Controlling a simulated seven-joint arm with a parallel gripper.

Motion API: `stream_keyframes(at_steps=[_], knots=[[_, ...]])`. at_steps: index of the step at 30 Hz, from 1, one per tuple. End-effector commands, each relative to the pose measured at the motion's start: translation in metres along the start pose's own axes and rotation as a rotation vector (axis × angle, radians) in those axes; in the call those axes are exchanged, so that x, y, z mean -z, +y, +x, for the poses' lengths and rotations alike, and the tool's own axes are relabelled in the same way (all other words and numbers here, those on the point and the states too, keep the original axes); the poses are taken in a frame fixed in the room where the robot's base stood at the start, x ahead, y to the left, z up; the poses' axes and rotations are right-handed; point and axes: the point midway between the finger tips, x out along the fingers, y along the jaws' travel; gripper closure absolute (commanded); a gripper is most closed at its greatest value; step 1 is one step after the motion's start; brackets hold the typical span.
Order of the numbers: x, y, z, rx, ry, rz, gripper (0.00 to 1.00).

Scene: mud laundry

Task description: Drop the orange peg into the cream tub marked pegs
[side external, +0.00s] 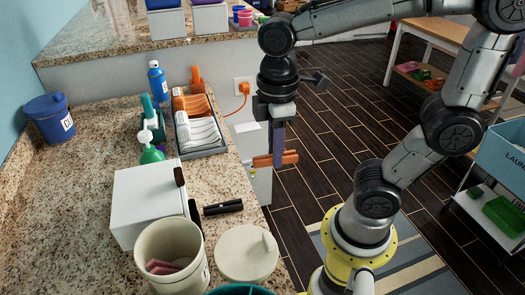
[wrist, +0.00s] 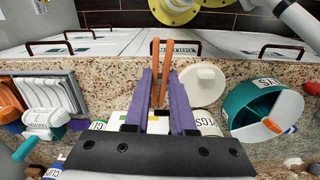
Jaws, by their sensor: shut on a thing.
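My gripper (side external: 277,160) is shut on the orange peg (side external: 290,157), holding it in the air beyond the counter's right edge. In the wrist view, the peg (wrist: 155,52) sticks out between the purple fingers of my gripper (wrist: 161,76). The cream tub (side external: 200,272) stands upright and open at the front of the counter, apart from the peg, with pinkish pieces inside. Its marking does not show in the side view. In the wrist view it is mostly hidden behind my gripper, with part of a label ending in "GS" (wrist: 205,122).
A cream lid (side external: 245,254) lies right of the cream tub. A white box (side external: 140,205), a black marker (side external: 223,207), bottles and a grey tray (side external: 205,153) of white and orange items occupy the counter.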

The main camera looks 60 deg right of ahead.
Motion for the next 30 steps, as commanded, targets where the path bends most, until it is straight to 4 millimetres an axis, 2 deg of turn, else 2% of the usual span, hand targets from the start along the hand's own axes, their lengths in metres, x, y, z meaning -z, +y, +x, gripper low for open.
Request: stream_keyframes(at_steps=[14,17,20,23,26,30], knots=[[-0.002,-0.001,-0.001,0.0,0.001,0.051,1.0],[0.008,0.004,-0.015,-0.002,0.003,0.141,1.0],[0.034,0.007,-0.033,-0.001,0.002,0.21,1.0],[0.071,0.0,-0.051,0.0,0.001,0.238,1.0],[0.111,-0.017,-0.063,0.0,-0.001,0.235,1.0],[0.159,-0.052,-0.071,0.0,-0.002,0.186,1.0]])
